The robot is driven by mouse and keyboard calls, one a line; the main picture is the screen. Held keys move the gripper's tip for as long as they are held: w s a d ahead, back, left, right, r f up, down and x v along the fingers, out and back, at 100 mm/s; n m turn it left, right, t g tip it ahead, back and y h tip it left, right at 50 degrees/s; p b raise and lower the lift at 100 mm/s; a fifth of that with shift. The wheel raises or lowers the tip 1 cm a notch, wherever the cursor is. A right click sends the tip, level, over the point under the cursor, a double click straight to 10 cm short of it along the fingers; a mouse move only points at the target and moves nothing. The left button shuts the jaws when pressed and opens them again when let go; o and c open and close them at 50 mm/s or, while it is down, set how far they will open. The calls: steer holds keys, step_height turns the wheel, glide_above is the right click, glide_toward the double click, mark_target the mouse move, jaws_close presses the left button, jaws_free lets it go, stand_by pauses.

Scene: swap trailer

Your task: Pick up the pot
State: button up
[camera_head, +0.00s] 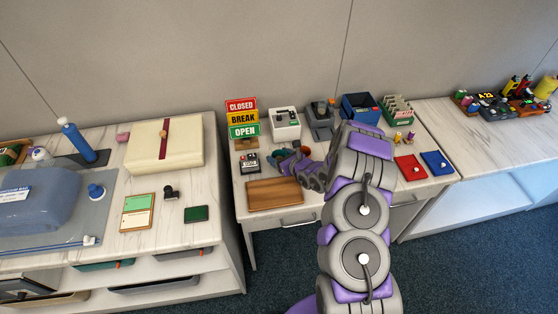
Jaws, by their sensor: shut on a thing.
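My arm reaches over the middle desk, and my gripper (284,160) is at its far end, low over the desktop behind the wooden board. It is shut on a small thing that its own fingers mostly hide. A bit of teal (277,155) shows at the fingers; this seems to be the pot, but its shape is too small and covered to make out. A small reddish-brown round thing (304,150) shows just behind the gripper. I cannot tell whether the held thing touches the desk.
A brown wooden board (274,194) lies in front of the gripper. A small grey device (249,162) stands to its left, with the CLOSED/BREAK/OPEN sign (242,118) behind. A white box (285,124) and a blue bin (360,107) stand at the back. Red (411,168) and blue (437,163) trays lie right.

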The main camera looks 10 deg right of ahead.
steer(key=shift+d, duration=0.1)
steer(key=shift+c, duration=0.8)
steer(key=shift+r, duration=0.1)
